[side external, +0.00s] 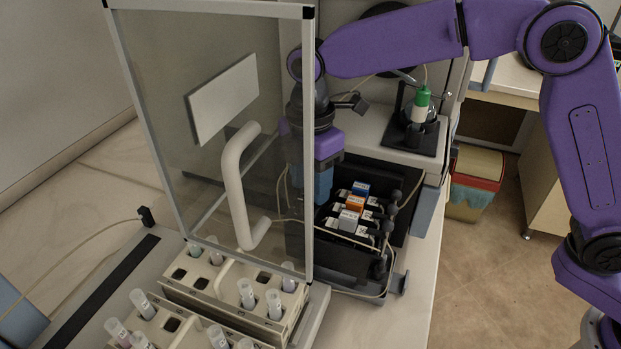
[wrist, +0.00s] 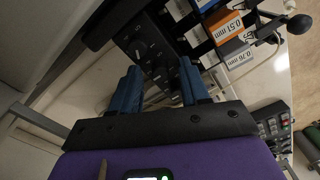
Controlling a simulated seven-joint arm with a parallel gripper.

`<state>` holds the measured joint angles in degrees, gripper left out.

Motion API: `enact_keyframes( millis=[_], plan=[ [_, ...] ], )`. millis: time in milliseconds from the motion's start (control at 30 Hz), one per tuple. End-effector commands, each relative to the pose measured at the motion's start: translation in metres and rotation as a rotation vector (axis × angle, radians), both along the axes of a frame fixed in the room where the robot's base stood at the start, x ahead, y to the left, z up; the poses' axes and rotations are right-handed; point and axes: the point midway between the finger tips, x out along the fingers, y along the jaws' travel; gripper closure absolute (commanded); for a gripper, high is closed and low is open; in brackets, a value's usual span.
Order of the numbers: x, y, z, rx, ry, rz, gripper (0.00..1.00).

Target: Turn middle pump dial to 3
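The black pump (side external: 330,262) carries blue, orange and white labelled cassettes. In the wrist view, the orange one (wrist: 228,25) reads 0.51 mm and the white one (wrist: 238,56) reads 0.76 mm. A dark panel (wrist: 165,72) with small controls lies ahead of my fingers; a round dark dial-like control (wrist: 138,48) shows on it. I cannot read its setting or tell if it is the middle dial. My gripper (wrist: 158,72) has two blue fingers set wide apart with nothing visibly held. In the side view, my gripper (side external: 318,186) hangs just left of the cassettes, and the panel is hidden.
A clear door (side external: 215,50) with a white handle (side external: 236,185) stands left of my arm. Racks (side external: 240,298) with several tubes sit in front. Thin tubing runs around the pump. A green-capped bottle (side external: 420,104) stands behind it. A dark ball-ended lever (wrist: 299,24) sticks out beyond the cassettes.

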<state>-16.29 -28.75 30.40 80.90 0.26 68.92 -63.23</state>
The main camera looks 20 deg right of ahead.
Motion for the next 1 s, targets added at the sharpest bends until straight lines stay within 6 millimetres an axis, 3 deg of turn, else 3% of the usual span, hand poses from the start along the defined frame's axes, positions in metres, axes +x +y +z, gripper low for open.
enact_keyframes(
  millis=[267,633,1000],
  plan=[
    [0.000,0.001,0.015,0.002,-0.002,0.001,0.55],
    [0.001,0.000,0.089,0.002,-0.003,0.000,0.55],
    [0.001,0.001,0.144,0.002,-0.002,0.000,0.55]
  ],
)
